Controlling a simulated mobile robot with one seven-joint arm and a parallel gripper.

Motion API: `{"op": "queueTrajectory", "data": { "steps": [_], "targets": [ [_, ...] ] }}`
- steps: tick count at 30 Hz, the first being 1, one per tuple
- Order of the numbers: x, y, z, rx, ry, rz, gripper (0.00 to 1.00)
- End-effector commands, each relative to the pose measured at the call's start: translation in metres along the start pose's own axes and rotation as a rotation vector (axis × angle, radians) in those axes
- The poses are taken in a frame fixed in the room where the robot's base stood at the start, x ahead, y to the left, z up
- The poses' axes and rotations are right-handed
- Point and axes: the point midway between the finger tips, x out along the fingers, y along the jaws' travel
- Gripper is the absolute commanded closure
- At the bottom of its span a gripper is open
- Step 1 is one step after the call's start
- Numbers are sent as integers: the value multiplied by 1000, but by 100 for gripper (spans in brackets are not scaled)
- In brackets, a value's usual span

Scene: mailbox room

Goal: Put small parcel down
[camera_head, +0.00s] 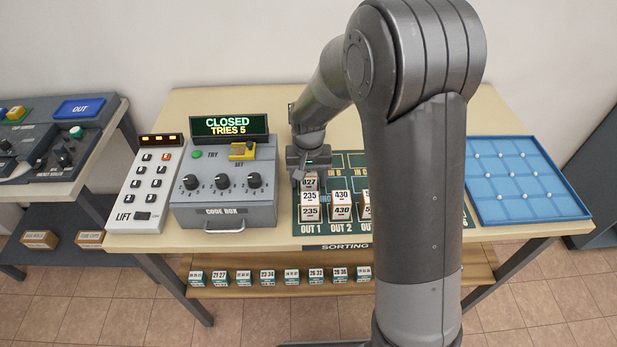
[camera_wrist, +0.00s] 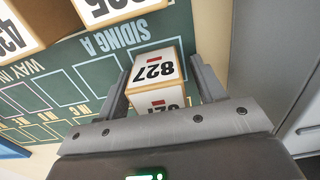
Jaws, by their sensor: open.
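The small parcel (camera_head: 309,184), a white-faced box marked 827, is at the left end of the green sorting mat (camera_head: 356,160), behind a parcel marked 235. In the wrist view the parcel (camera_wrist: 154,70) appears to rest on the mat near the words SIDING A. My gripper (camera_head: 308,172) is over it, pointing down. In the wrist view my gripper (camera_wrist: 158,72) is open, with one finger on each side of the parcel. I cannot tell whether either finger touches it. My arm hides the mat's middle in the head view.
Parcels marked 235 (camera_head: 311,205) and 430 (camera_head: 341,204) stand at OUT 1 and OUT 2 along the front. A grey code box (camera_head: 224,208) reading CLOSED is to the left, beside a LIFT panel (camera_head: 143,190). A blue tray (camera_head: 527,203) lies at the right.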

Motion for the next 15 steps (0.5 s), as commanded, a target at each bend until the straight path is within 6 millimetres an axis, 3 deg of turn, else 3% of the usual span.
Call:
{"op": "queueTrajectory", "data": {
  "steps": [8, 15],
  "targets": [
    [-7, 0, -1, 0, 3, -1, 38],
    [-50, 0, -1, 0, 6, -2, 38]
  ]
}}
